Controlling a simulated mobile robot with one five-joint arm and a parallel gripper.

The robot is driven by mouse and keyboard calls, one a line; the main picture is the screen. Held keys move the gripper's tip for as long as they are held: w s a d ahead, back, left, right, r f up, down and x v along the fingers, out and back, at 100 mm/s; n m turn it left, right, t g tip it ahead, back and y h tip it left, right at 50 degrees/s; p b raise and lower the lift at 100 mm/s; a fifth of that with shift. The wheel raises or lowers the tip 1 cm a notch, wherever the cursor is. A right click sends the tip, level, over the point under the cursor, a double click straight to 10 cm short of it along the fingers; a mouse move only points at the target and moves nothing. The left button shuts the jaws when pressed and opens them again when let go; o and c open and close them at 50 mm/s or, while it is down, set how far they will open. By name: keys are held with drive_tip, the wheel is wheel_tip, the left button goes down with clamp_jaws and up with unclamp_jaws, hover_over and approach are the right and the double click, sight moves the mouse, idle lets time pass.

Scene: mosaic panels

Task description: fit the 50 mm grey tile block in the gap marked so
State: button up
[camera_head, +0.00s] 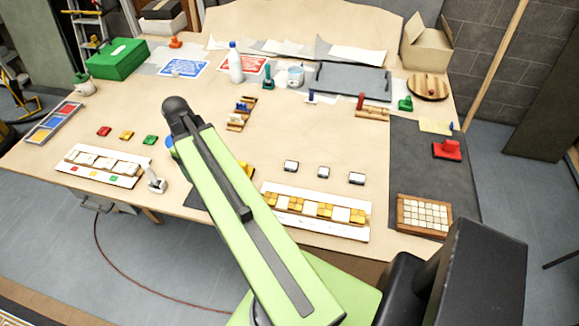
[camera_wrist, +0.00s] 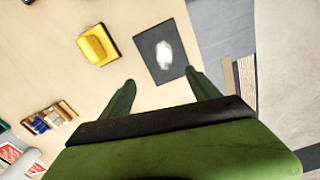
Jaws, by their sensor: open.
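Three small blocks with pale grey tops and dark sides stand in a row on the table in the head view: a left one (camera_head: 291,166), a middle one (camera_head: 323,172) and a right one (camera_head: 356,178). I cannot tell which is 50 mm. In front of them lies a white panel (camera_head: 318,228) with yellow-orange tiles and pale gaps between them; any gap marks are too small to read. My gripper (camera_wrist: 160,77) is open and empty in the wrist view, above the table near a dark mat (camera_wrist: 156,75). My arm hides it in the head view.
A yellow block (camera_wrist: 98,45) is beside the mat in the wrist view. A second white panel (camera_head: 75,168) lies at left, with red, yellow and green blocks (camera_head: 126,135) behind it. A wooden tray of pale tiles (camera_head: 424,232) is at right. Bare table surrounds the three blocks.

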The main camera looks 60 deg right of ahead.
drive_tip(key=s+d+r+n+p, duration=0.1)
drive_tip(key=s+d, duration=0.3)
drive_tip(key=d, duration=0.4)
drive_tip(key=s+d+r, duration=0.1)
drive_tip(key=s+d, duration=0.3)
drive_tip(key=d, duration=0.4)
drive_tip(key=r+n+p, duration=0.1)
drive_tip(key=p, duration=0.1)
hover_over(293, 166)
wheel_tip(293, 166, down, 12)
drive_tip(key=b, duration=1.3)
drive_tip(key=shift+w+d, duration=0.1)
drive_tip(key=shift+w, duration=0.05)
wheel_tip(293, 166, down, 5)
drive_tip(key=b, duration=0.5)
drive_tip(key=shift+f, duration=0.2)
drive_tip(key=shift+r, duration=0.2)
drive_tip(key=c, duration=1.5)
drive_tip(key=shift+r, duration=0.1)
